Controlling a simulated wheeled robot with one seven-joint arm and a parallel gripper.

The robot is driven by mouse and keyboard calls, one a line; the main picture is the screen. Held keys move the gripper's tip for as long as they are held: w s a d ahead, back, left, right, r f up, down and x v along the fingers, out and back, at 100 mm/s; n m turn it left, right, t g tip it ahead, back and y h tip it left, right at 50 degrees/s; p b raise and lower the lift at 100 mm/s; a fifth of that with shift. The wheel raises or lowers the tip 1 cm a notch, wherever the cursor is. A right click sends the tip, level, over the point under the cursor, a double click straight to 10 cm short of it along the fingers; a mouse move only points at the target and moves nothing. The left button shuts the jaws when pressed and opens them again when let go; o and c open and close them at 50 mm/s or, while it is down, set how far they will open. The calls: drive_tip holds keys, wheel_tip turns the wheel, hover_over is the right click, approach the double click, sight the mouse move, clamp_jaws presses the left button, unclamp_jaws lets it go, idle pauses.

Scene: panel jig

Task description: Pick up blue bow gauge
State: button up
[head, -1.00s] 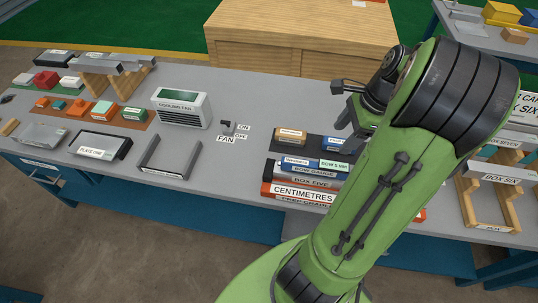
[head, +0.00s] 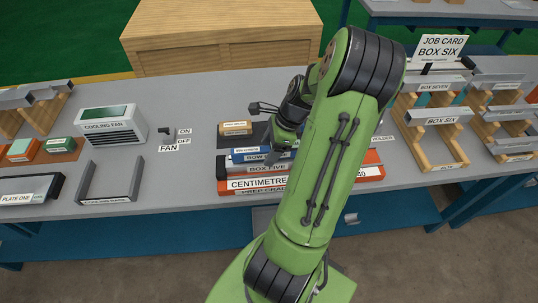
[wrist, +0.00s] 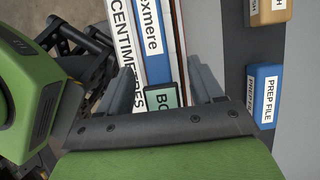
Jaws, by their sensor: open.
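A small dark green block (wrist: 168,97) labelled "BO…" shows between my fingers there. My gripper (wrist: 163,88) is open over the stack, with one finger on each side of the bar and block. I cannot tell whether the fingers touch anything.
A blue Prep File block (wrist: 266,95) lies right of the gripper in the wrist view. Wooden racks (head: 436,130) stand right, a cooling fan box (head: 110,126) left.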

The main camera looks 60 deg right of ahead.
drive_tip(key=shift+w+f, duration=0.1)
drive_tip(key=shift+f, duration=0.25)
drive_tip(key=shift+r, duration=0.1)
clamp_jaws()
drive_tip(key=shift+r, duration=0.1)
